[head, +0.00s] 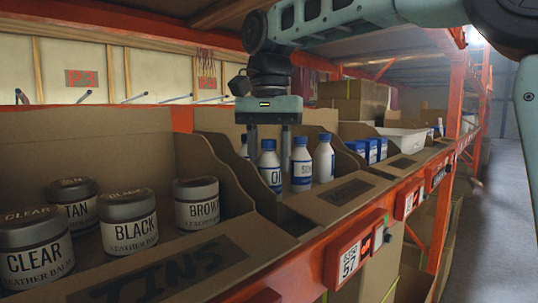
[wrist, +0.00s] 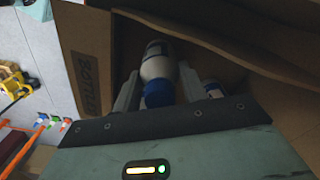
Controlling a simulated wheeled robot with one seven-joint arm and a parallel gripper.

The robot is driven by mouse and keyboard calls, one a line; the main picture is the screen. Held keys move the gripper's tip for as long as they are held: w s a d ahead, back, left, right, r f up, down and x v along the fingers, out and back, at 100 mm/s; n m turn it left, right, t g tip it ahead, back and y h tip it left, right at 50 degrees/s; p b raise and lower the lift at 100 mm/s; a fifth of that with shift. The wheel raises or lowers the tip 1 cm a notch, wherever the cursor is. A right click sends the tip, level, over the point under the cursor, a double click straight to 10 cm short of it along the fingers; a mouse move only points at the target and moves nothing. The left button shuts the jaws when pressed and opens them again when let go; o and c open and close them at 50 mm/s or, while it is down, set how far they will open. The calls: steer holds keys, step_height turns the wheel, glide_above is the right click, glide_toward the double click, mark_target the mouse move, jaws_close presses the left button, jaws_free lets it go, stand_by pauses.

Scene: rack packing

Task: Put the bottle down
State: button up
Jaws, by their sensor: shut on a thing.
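A white bottle with a blue cap and a blue label reading "OI" (head: 269,172) is between the fingers of my gripper (head: 269,148), which is shut on it. The bottle looks upright in an open cardboard bin (head: 335,200) on the shelf. Its base is hidden behind the bin's side wall, so I cannot tell whether it touches the bin floor. In the wrist view the held bottle (wrist: 157,66) shows its blue cap between the two fingers (wrist: 160,88).
Similar bottles (head: 301,168) (head: 324,160) stand close on the right, and one is partly hidden behind. The left bin holds several tins of leather balm (head: 127,222). Blue boxes (head: 370,150) are in the bin to the right. Orange shelf edge (head: 340,250) runs along the front.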

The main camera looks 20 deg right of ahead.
steer(key=o, duration=1)
steer(key=shift+f, duration=0.1)
step_height(320, 180, up, 12)
steer(key=shift+r+p, duration=0.2)
steer(key=shift+p, duration=0.35)
steer(key=shift+f, duration=0.1)
